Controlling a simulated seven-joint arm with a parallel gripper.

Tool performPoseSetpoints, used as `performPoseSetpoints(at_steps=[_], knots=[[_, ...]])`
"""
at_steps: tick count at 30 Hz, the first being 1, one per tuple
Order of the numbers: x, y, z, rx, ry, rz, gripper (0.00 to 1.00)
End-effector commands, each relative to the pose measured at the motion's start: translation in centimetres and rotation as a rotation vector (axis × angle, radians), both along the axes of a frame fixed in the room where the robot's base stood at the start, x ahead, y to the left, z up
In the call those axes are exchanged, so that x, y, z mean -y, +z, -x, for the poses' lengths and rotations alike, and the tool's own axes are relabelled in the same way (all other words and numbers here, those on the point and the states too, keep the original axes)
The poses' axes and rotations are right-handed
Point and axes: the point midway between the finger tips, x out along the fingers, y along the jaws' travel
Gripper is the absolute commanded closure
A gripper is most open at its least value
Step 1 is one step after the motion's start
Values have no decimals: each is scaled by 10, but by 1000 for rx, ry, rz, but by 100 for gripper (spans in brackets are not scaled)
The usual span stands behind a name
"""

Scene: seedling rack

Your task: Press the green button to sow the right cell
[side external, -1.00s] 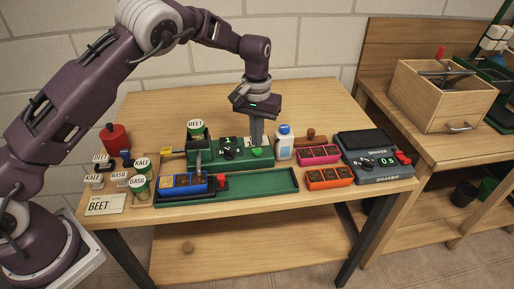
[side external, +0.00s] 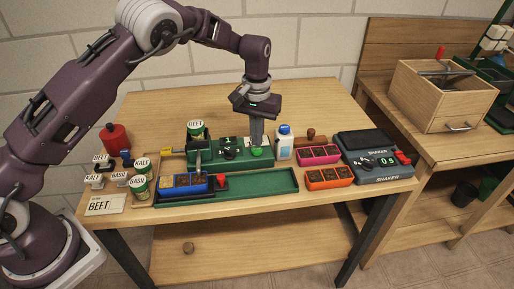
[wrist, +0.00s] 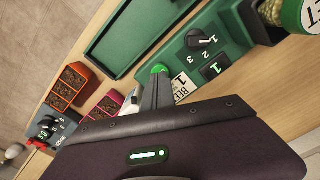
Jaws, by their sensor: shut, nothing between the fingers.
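The green button (side external: 257,150) is on the front right of the green seeder (side external: 230,160); it also shows in the wrist view (wrist: 158,69). My gripper (side external: 257,145) is shut and empty, pointing down, its fingertips at the button's top; whether they touch it I cannot tell. In the wrist view my gripper's fingers (wrist: 155,85) partly cover the button. A blue tray (side external: 183,191) with dark soil cells sits in front of the seeder. The seeder's grey spout (side external: 198,162) stands over its right cell. A BEET can (side external: 196,130) sits on the seeder.
A white bottle with a blue cap (side external: 284,143) stands close right of my gripper. Pink (side external: 319,158) and orange (side external: 329,183) trays and a shaker (side external: 378,170) are further right. Seed cans (side external: 140,188), labels and a BEET card (side external: 104,205) are at left. The green track's right part (side external: 265,184) is empty.

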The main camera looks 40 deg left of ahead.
Motion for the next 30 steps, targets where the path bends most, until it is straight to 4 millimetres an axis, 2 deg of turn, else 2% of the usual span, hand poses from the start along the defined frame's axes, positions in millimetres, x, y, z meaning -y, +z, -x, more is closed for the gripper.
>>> performPoseSetpoints(at_steps=[8, 30], knots=[[0, 0, 0, 0, 0, 0, 100], [0, -21, 0, 0, 0, 0, 100]])
